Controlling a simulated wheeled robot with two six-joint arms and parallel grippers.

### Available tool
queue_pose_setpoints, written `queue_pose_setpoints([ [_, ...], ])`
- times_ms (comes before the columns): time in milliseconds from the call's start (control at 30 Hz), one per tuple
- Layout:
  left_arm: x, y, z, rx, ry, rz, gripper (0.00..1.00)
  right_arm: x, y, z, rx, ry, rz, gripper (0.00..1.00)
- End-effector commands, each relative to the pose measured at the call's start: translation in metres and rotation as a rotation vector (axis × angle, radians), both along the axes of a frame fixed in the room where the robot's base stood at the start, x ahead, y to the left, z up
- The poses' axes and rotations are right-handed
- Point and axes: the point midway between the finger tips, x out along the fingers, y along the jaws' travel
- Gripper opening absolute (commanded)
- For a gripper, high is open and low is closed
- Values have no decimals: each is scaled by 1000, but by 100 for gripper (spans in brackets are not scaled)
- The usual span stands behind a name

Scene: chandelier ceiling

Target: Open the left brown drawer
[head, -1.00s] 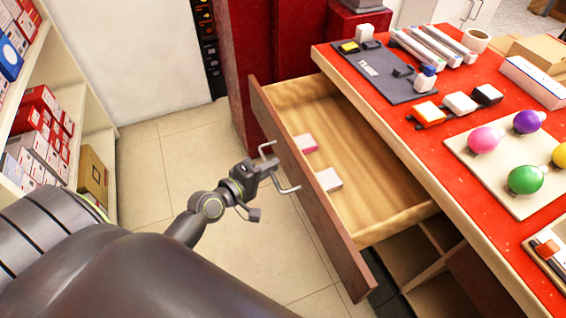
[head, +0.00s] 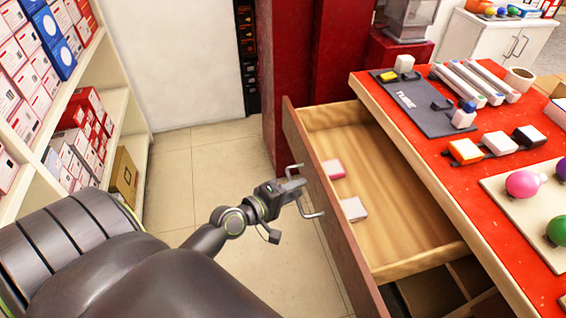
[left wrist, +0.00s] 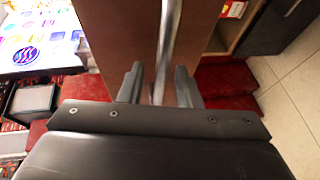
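The brown drawer (head: 325,205) stands pulled well out from under the red-topped counter, and its light wooden inside shows. A pink-and-white box (head: 333,169) and a whitish box (head: 353,209) lie in it. My left gripper (head: 294,188) is at the thin metal handle (head: 312,213) on the drawer's front. In the left wrist view, the handle (left wrist: 165,35) runs between the two fingers (left wrist: 158,85). The fingers are apart, with a gap visible on each side of the bar. My right gripper is not in view.
The red counter (head: 445,151) holds a grey mat (head: 425,105), white bars, a tape roll and coloured bulbs on a board. Shelves (head: 120,110) with boxes stand at the left. Tiled floor (head: 205,163) lies free between the shelves and the drawer.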

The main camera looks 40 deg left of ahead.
Motion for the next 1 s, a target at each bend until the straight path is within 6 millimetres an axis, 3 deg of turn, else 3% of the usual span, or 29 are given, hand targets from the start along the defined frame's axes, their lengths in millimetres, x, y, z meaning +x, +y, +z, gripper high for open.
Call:
queue_pose_setpoints([
  [267, -10, 3, 1, 0, 1, 1, 31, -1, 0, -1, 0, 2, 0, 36],
  [567, -62, 17, 10, 3, 4, -1, 31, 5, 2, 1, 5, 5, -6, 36],
  [1000, -131, 35, 23, 4, 3, -2, 31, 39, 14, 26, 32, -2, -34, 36],
])
